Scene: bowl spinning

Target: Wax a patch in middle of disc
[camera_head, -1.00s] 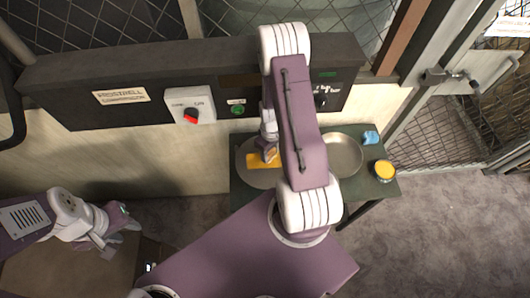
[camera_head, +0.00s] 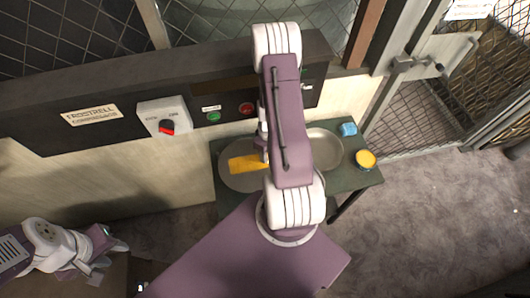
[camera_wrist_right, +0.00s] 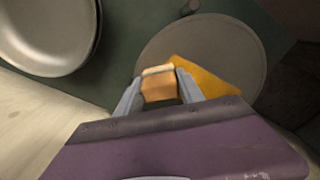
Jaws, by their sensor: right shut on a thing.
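The grey disc (camera_head: 232,182) lies on the green table, partly behind my right arm. A yellow-orange patch (camera_head: 243,164) covers part of its middle and reaches toward my right gripper. In the right wrist view the disc (camera_wrist_right: 165,55) shows with the patch (camera_wrist_right: 208,75) just beyond the fingers. My right gripper (camera_wrist_right: 160,84) is shut on a small tan and orange block (camera_wrist_right: 159,86), held over or against the disc; contact cannot be told. In the head view the arm mostly hides this gripper. My left gripper (camera_head: 98,268) is at the lower left, away from the table; its finger gap is unclear.
A shallow metal bowl (camera_head: 326,150) stands right of the disc, with a blue sponge (camera_head: 348,129) and a yellow-topped tin (camera_head: 366,159) on the table's (camera_head: 345,178) right side. Behind is a dark panel with a switch box (camera_head: 163,116), green button (camera_head: 213,116) and red button (camera_head: 246,109).

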